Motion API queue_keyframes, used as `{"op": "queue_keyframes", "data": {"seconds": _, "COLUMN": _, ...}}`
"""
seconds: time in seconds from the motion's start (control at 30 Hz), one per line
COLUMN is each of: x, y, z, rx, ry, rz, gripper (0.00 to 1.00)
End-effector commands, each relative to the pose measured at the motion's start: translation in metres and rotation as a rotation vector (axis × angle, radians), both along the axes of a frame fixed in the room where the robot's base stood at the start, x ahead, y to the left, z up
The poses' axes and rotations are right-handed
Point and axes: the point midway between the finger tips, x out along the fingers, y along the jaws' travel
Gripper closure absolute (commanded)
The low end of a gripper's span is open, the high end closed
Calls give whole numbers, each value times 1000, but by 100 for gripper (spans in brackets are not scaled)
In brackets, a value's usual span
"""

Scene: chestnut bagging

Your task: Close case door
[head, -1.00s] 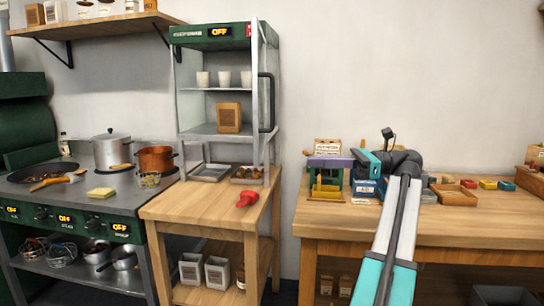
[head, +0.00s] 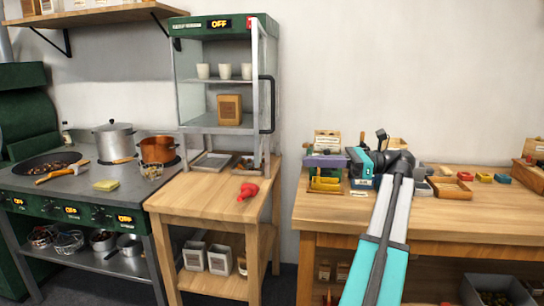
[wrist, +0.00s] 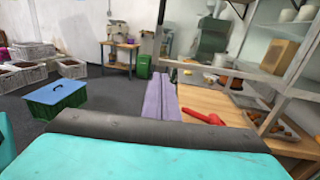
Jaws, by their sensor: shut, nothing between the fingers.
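The display case (head: 181,105) stands on a wooden table, with a green top, a lit OFF sign and glass sides. Its glass door (head: 256,95) appears to stand open, swung out on the right, with a black handle (head: 267,104). The wrist view shows the door's glass panel and lower rail (wrist: 215,67), with the case shelves (wrist: 268,78) to the right. My gripper (head: 325,161) is to the right of the case, apart from the door. Its purple fingers (wrist: 160,97) are together and empty in the wrist view.
A red object (head: 248,190) lies on the wooden table (head: 205,205) before the case. A stove (head: 85,185) with pots is at left. A workbench (head: 430,215) with small trays is at right. A blue-green lidded box (wrist: 55,100) stands on the floor.

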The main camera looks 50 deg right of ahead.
Motion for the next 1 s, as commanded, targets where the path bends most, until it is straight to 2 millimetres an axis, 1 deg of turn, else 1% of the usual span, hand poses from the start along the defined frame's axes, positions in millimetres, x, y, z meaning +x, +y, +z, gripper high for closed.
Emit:
{"op": "queue_keyframes", "data": {"seconds": 0.03, "x": 0, "y": 0, "z": 3, "rx": 1, "ry": 1, "rz": 0, "gripper": 100}}
{"op": "queue_keyframes", "data": {"seconds": 1.0, "x": 7, "y": -2, "z": 2, "rx": 2, "ry": -1, "rz": -5, "gripper": 100}}
